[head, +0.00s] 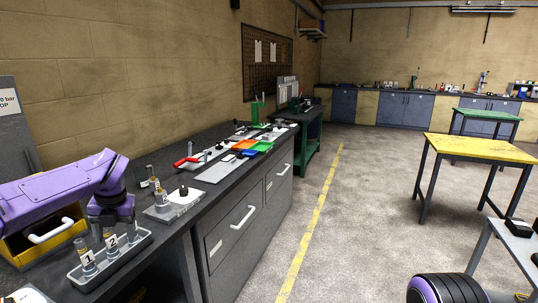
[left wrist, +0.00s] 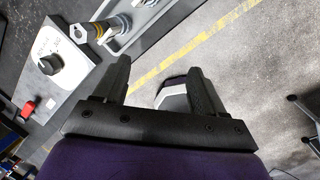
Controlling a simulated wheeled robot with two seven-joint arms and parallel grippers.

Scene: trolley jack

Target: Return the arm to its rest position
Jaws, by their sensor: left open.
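My left arm (head: 60,188) is purple and reaches in from the left over the dark workbench. Its left gripper (head: 108,224) points down by a grey tray (head: 128,248) that holds upright cylinders labelled 1 (head: 88,262) and 2 (head: 112,243). In the left wrist view the two dark fingers of the left gripper (left wrist: 162,80) are wide apart with nothing held between them. A cylinder with a yellow band (left wrist: 112,28) lies beyond the left finger in that picture, apart from it as far as I can tell. My right gripper does not show.
A grey block with a white plate and black knob (head: 184,191) stands beside the tray. A yellow bin (head: 45,240) is below my arm. Red-handled pliers (head: 187,160) and coloured trays (head: 245,146) lie further back.

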